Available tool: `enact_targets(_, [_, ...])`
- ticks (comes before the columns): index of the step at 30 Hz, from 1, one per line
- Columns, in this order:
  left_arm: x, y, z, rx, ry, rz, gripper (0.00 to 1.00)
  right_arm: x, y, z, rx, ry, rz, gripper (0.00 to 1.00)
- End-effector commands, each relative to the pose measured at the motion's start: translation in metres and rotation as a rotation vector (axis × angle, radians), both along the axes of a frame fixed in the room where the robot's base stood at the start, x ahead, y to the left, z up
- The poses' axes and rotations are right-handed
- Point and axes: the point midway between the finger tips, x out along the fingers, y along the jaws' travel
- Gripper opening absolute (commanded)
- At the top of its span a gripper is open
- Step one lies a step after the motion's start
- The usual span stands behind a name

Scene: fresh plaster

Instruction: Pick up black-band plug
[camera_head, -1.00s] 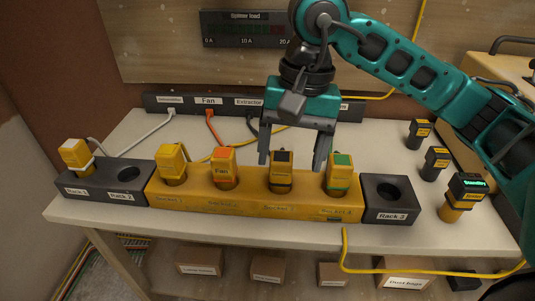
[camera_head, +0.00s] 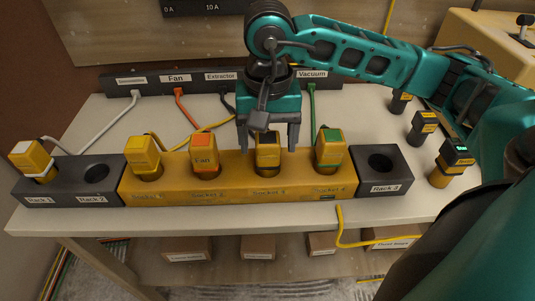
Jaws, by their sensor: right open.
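The black-band plug (camera_head: 267,161) is a yellow plug with a black top. It stands upright in the yellow socket block (camera_head: 222,190), third from the left in that block. My right gripper (camera_head: 268,146) is open and points down just above and behind it, one finger to each side of the plug's top. I cannot tell whether the fingers touch it. My left gripper is not in view.
An orange-band plug (camera_head: 205,155) and a green-band plug (camera_head: 330,150) stand close on either side. Dark racks (camera_head: 384,178) with empty holes flank the block. Cables run behind.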

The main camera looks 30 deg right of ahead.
Motion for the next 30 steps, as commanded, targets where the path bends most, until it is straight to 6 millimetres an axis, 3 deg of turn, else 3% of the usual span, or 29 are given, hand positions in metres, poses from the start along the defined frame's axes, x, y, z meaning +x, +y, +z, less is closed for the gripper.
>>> enact_targets(7, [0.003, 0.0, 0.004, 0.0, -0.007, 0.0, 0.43, 0.0, 0.0, -0.037, 0.0, 0.004, 0.0, 0.77])
enact_targets(16, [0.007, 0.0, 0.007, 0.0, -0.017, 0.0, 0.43, 0.0, 0.0, -0.043, 0.0, 0.001, 0.001, 0.77])
enact_targets(30, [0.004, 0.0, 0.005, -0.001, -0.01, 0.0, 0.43, 0.0, 0.0, -0.042, 0.001, 0.001, 0.001, 0.33])
